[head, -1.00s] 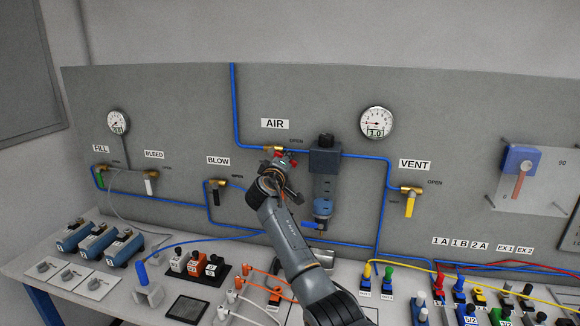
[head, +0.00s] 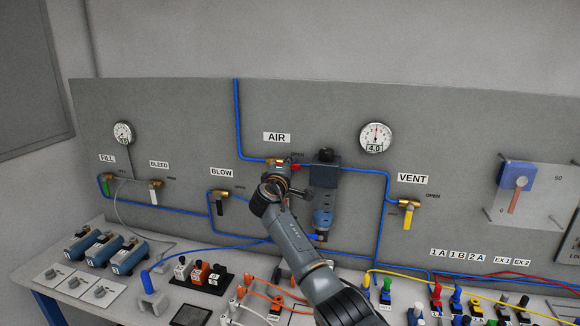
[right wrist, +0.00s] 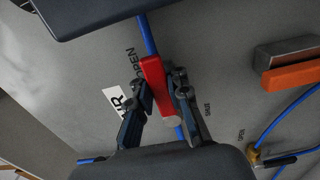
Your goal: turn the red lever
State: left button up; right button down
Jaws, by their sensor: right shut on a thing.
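The red lever (right wrist: 154,78) sits between the two fingers of my right gripper (right wrist: 161,96) in the right wrist view. The gripper is shut on it. The lever lies roughly in line with the blue pipe, with its far end near the word OPEN. In the head view my right gripper (head: 284,181) is at the valve under the AIR label (head: 277,137) and covers much of it. A small red part of the lever (head: 296,167) shows to the right of the brass fitting. My left gripper is not in view.
A dark regulator (head: 325,175) stands just right of the valve. The round gauge (head: 376,136) above it reads 4.0. The BLOW valve (head: 217,194) is to the left, the VENT valve (head: 409,207) to the right. Switches and hoses crowd the bench below.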

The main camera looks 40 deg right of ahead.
jog(key=shift+f, duration=0.25)
jog(key=c, duration=1.2)
grip_release()
jog(key=shift+r, duration=0.1)
jog(key=shift+a+r, duration=0.1)
jog(key=shift+s, duration=0.1)
jog(key=v, duration=1.2)
